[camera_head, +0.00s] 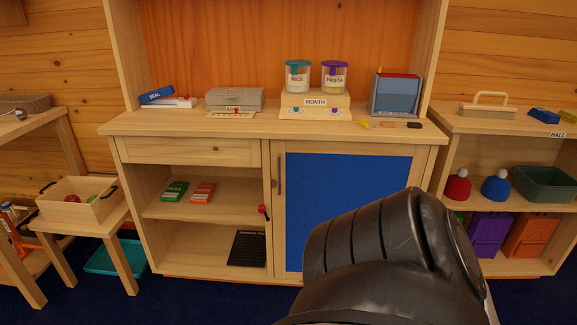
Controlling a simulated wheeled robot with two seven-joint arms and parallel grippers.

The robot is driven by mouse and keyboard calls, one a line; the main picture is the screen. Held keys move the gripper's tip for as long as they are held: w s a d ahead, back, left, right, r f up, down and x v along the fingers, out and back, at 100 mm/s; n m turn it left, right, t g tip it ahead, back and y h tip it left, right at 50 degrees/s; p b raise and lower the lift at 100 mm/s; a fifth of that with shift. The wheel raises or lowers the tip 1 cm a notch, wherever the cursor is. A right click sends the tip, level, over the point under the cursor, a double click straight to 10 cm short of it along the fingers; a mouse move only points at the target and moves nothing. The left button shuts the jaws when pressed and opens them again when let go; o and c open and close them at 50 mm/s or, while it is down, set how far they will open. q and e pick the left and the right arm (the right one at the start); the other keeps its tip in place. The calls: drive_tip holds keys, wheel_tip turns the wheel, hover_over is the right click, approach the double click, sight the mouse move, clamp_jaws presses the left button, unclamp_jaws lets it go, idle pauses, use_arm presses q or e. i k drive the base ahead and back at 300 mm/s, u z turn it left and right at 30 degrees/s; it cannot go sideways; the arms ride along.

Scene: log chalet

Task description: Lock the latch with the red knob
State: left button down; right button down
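The red knob (263,209) sits on a small dark latch at the left edge of the cabinet door, about half way up. The latch is too small to tell whether it is locked. The cabinet door (300,215) has a blue panel and a wooden frame, and looks closed. A dark vertical handle (280,174) is on its left side. A dark link of my arm covers the door's lower right part. Neither gripper is in view.
Left of the door are open shelves with a green box (174,191), an orange box (202,193) and a black book (246,248). Jars and boxes stand on the counter (180,124). A side shelf unit (500,128) stands at right, a small table with a wooden crate (78,209) at left.

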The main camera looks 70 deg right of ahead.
sight(261, 208)
drive_tip(key=z, duration=1.1)
drive_tip(key=i, duration=0.95)
drive_tip(key=z, duration=0.9)
